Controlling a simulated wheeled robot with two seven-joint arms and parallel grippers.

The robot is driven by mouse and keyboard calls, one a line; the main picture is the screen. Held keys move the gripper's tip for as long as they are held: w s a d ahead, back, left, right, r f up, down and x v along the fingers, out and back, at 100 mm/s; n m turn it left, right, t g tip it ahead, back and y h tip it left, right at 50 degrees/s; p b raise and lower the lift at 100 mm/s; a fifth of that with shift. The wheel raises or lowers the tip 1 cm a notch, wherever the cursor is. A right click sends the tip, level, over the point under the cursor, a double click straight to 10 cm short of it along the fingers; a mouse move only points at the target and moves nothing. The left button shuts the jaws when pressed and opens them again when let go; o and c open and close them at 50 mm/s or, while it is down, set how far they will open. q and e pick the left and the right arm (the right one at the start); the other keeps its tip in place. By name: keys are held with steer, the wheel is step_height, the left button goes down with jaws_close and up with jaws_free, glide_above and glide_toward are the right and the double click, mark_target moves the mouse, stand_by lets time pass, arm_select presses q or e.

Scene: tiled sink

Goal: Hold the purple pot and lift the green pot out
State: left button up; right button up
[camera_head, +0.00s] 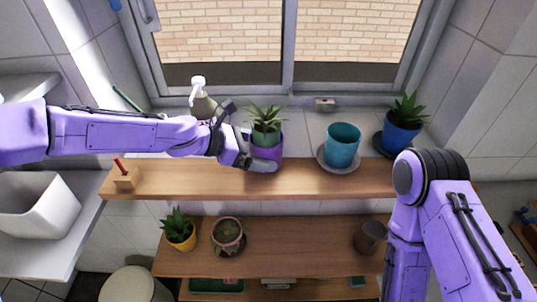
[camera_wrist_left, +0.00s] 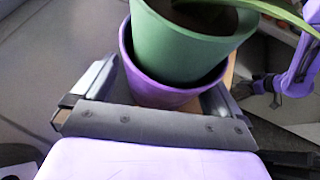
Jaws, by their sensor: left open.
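The purple pot (camera_head: 268,153) stands on the upper wooden shelf by the window. The green pot (camera_head: 264,138), with a spiky plant, sits nested inside it, its rim above the purple one. My left gripper (camera_head: 248,138) is open at the pots, coming from the left. In the left wrist view its fingers lie on either side of the purple pot (camera_wrist_left: 160,92), below the green pot (camera_wrist_left: 185,48). Contact with the pot is unclear. My right arm stands at the right of the head view, its gripper out of sight there. The right gripper (camera_wrist_left: 262,85) shows small and dark in the left wrist view.
A teal pot (camera_head: 342,146) on a saucer and a blue potted plant (camera_head: 403,126) stand to the right. A soap dispenser (camera_head: 201,100) stands behind my left arm. The lower shelf (camera_head: 290,245) holds a yellow pot (camera_head: 180,236), a pink pot (camera_head: 228,233) and a dark cup (camera_head: 369,238).

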arm_select(q)
steer(key=shift+s+d, duration=0.2)
steer(key=shift+d, duration=0.2)
steer(key=shift+w+f, duration=0.1)
steer(key=c, duration=0.6)
